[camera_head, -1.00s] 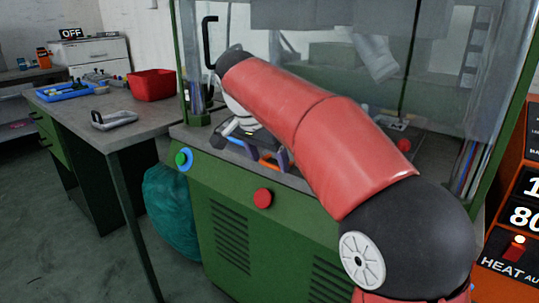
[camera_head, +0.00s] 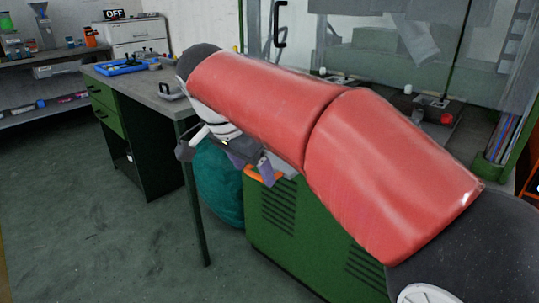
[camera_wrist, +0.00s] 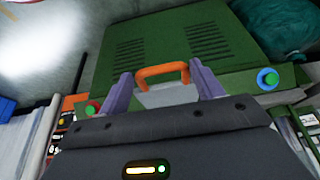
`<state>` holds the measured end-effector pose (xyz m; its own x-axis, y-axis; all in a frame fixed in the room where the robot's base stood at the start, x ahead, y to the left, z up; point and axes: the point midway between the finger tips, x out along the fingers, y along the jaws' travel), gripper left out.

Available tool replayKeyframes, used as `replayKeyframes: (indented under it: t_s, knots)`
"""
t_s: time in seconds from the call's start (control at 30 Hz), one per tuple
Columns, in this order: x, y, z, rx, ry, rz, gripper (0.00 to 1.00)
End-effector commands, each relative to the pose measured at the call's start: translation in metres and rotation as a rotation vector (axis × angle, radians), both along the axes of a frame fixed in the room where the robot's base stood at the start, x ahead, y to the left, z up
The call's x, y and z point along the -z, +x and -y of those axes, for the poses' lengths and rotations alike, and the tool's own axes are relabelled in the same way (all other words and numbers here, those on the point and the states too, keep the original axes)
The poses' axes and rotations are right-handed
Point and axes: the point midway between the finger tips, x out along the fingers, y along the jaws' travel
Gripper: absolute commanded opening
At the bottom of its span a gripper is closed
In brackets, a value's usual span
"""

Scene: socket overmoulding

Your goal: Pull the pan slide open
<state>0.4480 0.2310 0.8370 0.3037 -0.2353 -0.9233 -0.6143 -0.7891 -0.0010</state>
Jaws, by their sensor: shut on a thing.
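The pan slide's orange handle (camera_wrist: 163,72) sits between the two purple fingers of my gripper (camera_wrist: 162,78) in the wrist view. My gripper is shut on this handle. A grey plate of the pan slide (camera_wrist: 168,96) shows behind the handle, between the fingers. In the head view, the handle (camera_head: 262,176) stands out in front of the green cabinet, with the fingers of my gripper (camera_head: 250,168) at it. My red arm hides most of the slide and the machine deck there.
The green machine cabinet (camera_head: 300,235) stands in front of me, below a glazed enclosure. A workbench (camera_head: 150,92) with a blue tray (camera_head: 122,68) is at the left. A teal bag (camera_head: 218,185) sits between bench and cabinet. The floor at the left is clear.

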Motion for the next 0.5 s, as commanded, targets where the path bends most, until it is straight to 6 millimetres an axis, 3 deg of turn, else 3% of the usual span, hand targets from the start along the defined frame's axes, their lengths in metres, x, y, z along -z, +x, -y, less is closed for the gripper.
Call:
replayKeyframes:
  t_s: [0.2, 0.5]
  knots:
    - [0.002, -0.035, -0.025, 0.001, -0.007, -0.008, 0.25]
    - [0.002, -0.058, -0.042, 0.004, -0.007, -0.009, 0.25]
